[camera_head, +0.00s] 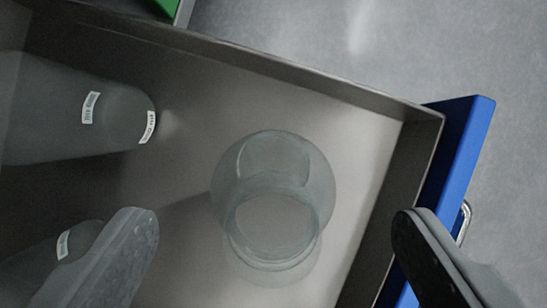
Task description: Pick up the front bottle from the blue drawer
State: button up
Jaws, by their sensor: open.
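The front bottle (272,200) is a clear glass vessel with a wide round mouth. It stands upright in the blue drawer, seen from above, near the drawer's front end. The drawer has grey metal walls (330,86) and a blue front panel (459,165) at the right. My gripper (272,232) is open, with one finger at the lower left and one at the lower right. The bottle lies between the fingers in the picture, and neither finger appears to touch it. How far the fingertips are above the bottle is hard to tell.
Two grey cylindrical objects with white labels lie at the left: one at upper left (75,118) and one at lower left (45,262), partly behind my finger. A metal handle (464,219) is on the blue front. A green panel (168,5) shows at the top. Grey floor is clear at upper right.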

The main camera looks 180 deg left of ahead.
aim_at(273, 184)
jog(key=shift+w+x, duration=0.25)
jog(key=shift+x, duration=2.15)
jog(key=shift+r, duration=0.2)
jog(key=c, duration=1.3)
jog(key=shift+r, duration=0.1)
